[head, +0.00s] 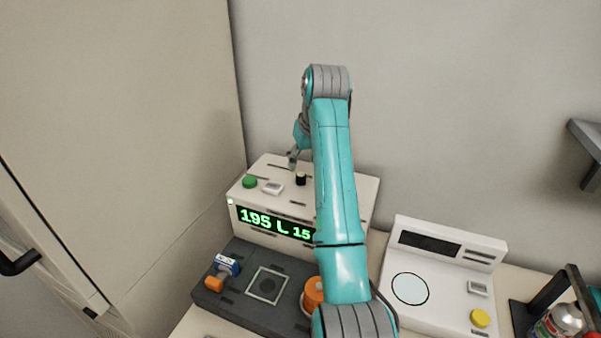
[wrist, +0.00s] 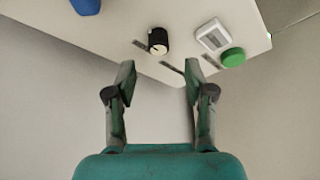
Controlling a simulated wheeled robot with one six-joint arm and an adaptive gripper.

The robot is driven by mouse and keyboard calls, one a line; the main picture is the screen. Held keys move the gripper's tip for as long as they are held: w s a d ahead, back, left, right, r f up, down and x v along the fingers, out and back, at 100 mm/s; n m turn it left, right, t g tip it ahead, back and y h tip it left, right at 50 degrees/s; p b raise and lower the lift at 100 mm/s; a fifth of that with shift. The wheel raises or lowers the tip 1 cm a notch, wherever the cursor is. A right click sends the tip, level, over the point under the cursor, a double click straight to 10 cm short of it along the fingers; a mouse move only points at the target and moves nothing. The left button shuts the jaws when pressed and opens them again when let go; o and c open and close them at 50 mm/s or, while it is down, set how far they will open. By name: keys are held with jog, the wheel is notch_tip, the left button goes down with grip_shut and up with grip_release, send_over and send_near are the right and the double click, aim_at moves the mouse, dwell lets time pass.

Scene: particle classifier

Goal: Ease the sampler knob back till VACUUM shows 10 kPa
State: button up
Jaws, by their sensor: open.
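The sampler is a white box (head: 272,205) at the back of the bench with a green-lit display (head: 275,223). The display reads "195 L 15", with its right part hidden behind my arm. A small black knob (head: 300,179) stands on its top; in the wrist view the knob (wrist: 158,40) has a pale face with a pointer mark. My gripper (wrist: 158,72) is open and empty, with the knob just beyond its fingertips and not between them. In the head view my gripper (head: 292,160) hangs just behind and left of the knob.
A green button (head: 250,182) and a white rocker switch (head: 273,188) sit left of the knob. A dark tray (head: 235,299) with an orange-and-blue part and an orange cylinder lies in front. A white balance-like device (head: 447,270) with a yellow button stands at right.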

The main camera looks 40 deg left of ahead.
aim_at(301, 175)
jog(key=shift+x, duration=3.15)
jog(key=shift+w, duration=0.1)
grip_shut()
